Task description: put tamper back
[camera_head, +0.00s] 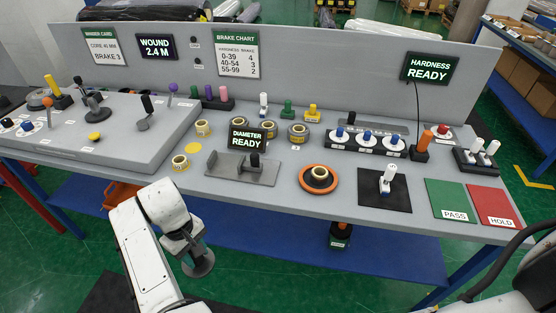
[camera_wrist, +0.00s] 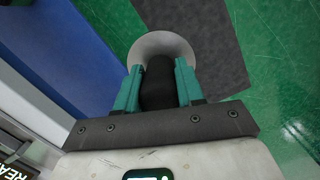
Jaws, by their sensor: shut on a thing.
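The tamper is in my gripper: its wide grey disc (camera_head: 200,264) shows in the head view in front of the bench. In the wrist view its black handle (camera_wrist: 159,80) is between the two teal fingers of my gripper (camera_wrist: 158,82), and the pale disc (camera_wrist: 150,43) flares out beyond them. My gripper (camera_head: 186,243) is shut on the handle, in the air near the bench's front edge. The fingers are small and partly hidden in the head view. I cannot tell which spot on the bench is the tamper's place.
The grey bench (camera_head: 290,193) carries a caliper-like fixture (camera_head: 243,170), an orange ring (camera_head: 318,179) with a roll, a black mat (camera_head: 400,199) with a white-handled tool, and green PASS (camera_head: 447,199) and red HOLD (camera_head: 492,205) pads. An upright sign panel (camera_head: 300,76) runs behind.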

